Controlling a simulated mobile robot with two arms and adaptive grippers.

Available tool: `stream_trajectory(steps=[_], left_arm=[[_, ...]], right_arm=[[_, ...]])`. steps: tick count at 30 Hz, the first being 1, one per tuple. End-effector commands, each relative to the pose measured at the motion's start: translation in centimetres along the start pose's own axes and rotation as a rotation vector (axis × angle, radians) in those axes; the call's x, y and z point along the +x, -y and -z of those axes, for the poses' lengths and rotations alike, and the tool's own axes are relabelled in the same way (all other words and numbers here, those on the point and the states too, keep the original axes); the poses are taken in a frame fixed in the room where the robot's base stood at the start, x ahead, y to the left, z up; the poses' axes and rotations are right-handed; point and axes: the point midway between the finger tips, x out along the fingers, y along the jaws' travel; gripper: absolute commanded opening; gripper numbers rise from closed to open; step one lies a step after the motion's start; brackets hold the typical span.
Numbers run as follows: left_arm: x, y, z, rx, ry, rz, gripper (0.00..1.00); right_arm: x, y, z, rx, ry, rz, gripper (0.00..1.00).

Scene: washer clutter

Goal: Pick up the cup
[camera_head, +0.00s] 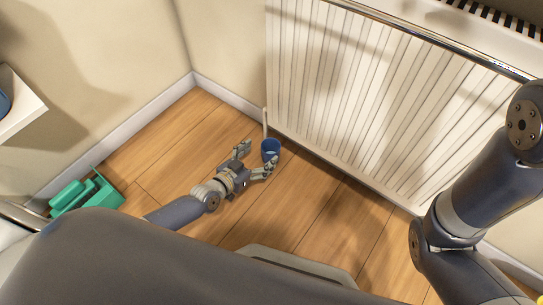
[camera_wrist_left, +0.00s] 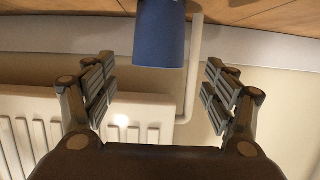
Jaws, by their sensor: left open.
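The blue cup (camera_head: 270,150) stands on the wooden floor by the radiator's left lower corner. In the left wrist view the blue cup (camera_wrist_left: 160,35) is at the top middle, cut off by the picture's edge. My left gripper (camera_head: 254,161) is open, with its fingers pointing towards the cup. In the left wrist view my left gripper (camera_wrist_left: 158,90) has its two fingers spread apart, one to each side of the cup's line. The cup lies just beyond the fingertips, and nothing is between the fingers. My right arm is at the right, but its gripper is out of view.
A white radiator (camera_head: 350,95) stands along the wall, with a thin white pipe (camera_head: 265,122) right behind the cup. A green object (camera_head: 88,194) lies on the floor at the left. A white shelf (camera_head: 18,115) is at the left edge. Bare floor (camera_head: 300,200) lies right of the gripper.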

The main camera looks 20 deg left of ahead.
Motion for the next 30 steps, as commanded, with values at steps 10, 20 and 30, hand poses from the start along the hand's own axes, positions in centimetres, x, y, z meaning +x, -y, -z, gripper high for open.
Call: stream_trajectory(steps=[10, 20, 30], left_arm=[[2.9, -0.1, -0.5, -0.001, -0.002, 0.000, 0.78], [6.4, -0.2, -0.5, 0.000, 0.000, 0.000, 0.78], [6.5, -0.2, -0.3, 0.000, 0.001, 0.000, 0.64]], right_arm=[[-2.2, 0.5, 0.7, 0.000, 0.001, 0.001, 0.27], [-4.5, 0.9, 1.5, 0.000, 0.001, 0.001, 0.27], [-4.4, 0.9, 1.5, 0.000, 0.001, 0.001, 0.27]])
